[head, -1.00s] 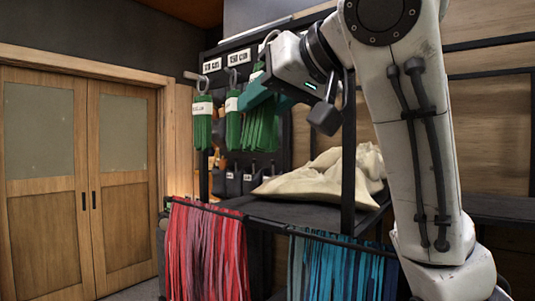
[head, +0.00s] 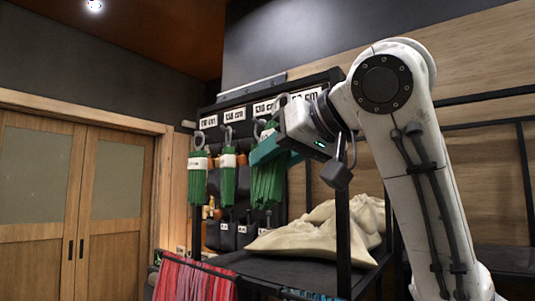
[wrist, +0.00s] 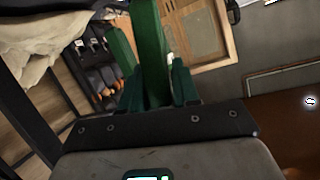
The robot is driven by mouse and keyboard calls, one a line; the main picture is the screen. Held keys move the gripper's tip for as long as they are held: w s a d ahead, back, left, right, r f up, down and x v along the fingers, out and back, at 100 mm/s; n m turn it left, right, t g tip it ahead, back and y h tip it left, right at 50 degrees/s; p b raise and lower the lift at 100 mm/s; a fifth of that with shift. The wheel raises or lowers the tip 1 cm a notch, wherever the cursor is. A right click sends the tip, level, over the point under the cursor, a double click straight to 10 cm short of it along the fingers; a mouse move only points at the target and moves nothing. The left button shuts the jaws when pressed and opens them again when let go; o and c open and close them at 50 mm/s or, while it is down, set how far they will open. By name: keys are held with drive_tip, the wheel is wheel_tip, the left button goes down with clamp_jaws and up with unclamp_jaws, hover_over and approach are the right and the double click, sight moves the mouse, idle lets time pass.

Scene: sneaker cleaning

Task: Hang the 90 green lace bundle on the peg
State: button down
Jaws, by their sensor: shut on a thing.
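My gripper (head: 268,152) has teal fingers and is shut on a green lace bundle (head: 266,187), which hangs down in front of the rack. In the wrist view the held bundle (wrist: 152,50) rises between the fingers (wrist: 157,88). Two other green bundles with white bands hang from hooks to the left, one far left (head: 197,180) and one nearer (head: 228,178). My gripper partly hides the pegs here, so I cannot tell whether the held bundle touches one.
A black shelf (head: 295,272) below carries a beige sack (head: 310,240). A black upright post (head: 343,225) stands close to my gripper's right. Red laces (head: 190,280) hang at the shelf front. Dark pockets with bottles (head: 225,234) sit behind the bundles. Wooden doors (head: 105,215) are at left.

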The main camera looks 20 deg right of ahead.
drive_tip(key=w+d+f, duration=0.1)
drive_tip(key=w+d, duration=0.2)
drive_tip(key=d, duration=0.1)
drive_tip(key=shift+w+d+f+p, duration=0.15)
drive_tip(key=shift+w+d+p, duration=0.1)
drive_tip(key=shift+d+p, duration=0.15)
idle(0.4)
idle(0.7)
drive_tip(key=c, duration=0.8)
unclamp_jaws()
drive_tip(key=shift+o, duration=0.2)
drive_tip(key=b+v, duration=0.3)
drive_tip(key=v, duration=0.7)
drive_tip(key=shift+s+d+b, duration=0.25)
drive_tip(key=shift+s+b, duration=0.05)
